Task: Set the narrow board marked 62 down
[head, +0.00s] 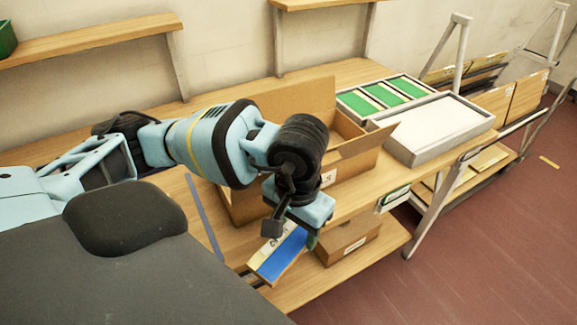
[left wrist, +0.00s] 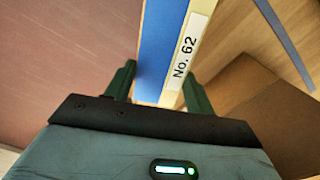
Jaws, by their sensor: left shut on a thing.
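The narrow board marked 62 (head: 279,256) has a blue face and a pale wood edge. In the left wrist view the board (left wrist: 158,45) carries a white label reading "No. 62". My left gripper (head: 292,228) is shut on it, with one green finger on each side of the board in the left wrist view (left wrist: 158,88). In the head view the board hangs tilted below the gripper, at the front edge of the bench. Whether it touches anything below cannot be told. My right gripper is not in view.
An open cardboard box (head: 300,100) stands on the bench behind my left gripper. A grey-white tray (head: 432,130) and green panels (head: 383,95) lie to its right. A small closed carton (head: 347,238) sits on the lower shelf (head: 325,285). A blue strip (head: 203,215) marks the bench.

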